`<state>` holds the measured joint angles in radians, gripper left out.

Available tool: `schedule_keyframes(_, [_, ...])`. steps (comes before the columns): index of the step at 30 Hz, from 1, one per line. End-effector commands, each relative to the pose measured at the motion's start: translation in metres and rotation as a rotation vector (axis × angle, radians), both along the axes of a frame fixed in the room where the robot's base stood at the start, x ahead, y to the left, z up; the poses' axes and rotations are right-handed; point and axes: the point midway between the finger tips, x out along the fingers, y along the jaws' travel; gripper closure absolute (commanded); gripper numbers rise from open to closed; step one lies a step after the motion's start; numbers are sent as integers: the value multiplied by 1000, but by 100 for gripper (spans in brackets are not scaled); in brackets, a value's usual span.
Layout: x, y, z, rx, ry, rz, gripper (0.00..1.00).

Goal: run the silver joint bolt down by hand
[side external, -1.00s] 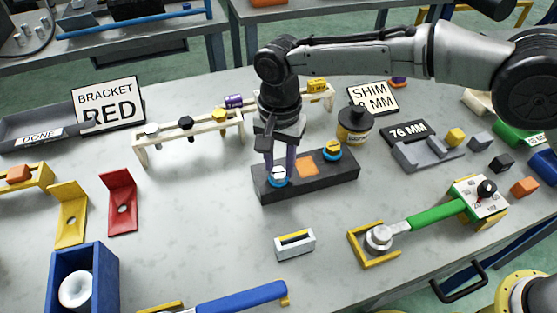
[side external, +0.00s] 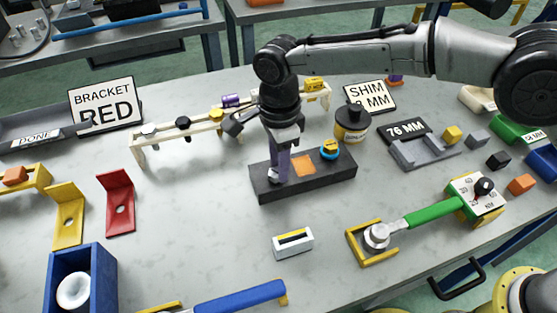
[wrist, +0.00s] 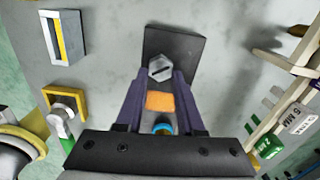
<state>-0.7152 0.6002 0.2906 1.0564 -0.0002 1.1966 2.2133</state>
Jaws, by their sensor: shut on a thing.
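The silver joint bolt (wrist: 160,68) shows in the wrist view as a hex head with a dark slot, between the tips of my gripper (wrist: 160,77). My gripper is shut on it. An orange patch (side external: 303,166) lies in the middle of the block. A second bolt with a yellow head and blue ring (side external: 331,149) stands at the block's right end.
A black-capped bottle (side external: 352,122) stands close behind the block. The cream rack of bolts (side external: 190,133) is to the left.

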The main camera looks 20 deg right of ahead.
Motion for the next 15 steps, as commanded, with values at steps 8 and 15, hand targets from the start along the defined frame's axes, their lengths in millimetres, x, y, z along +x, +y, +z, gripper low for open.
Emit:
schedule_keyframes(8, [2,1,8,11,-14,-66,100])
schedule_keyframes(15, [2,1,8,11,-14,-75,100])
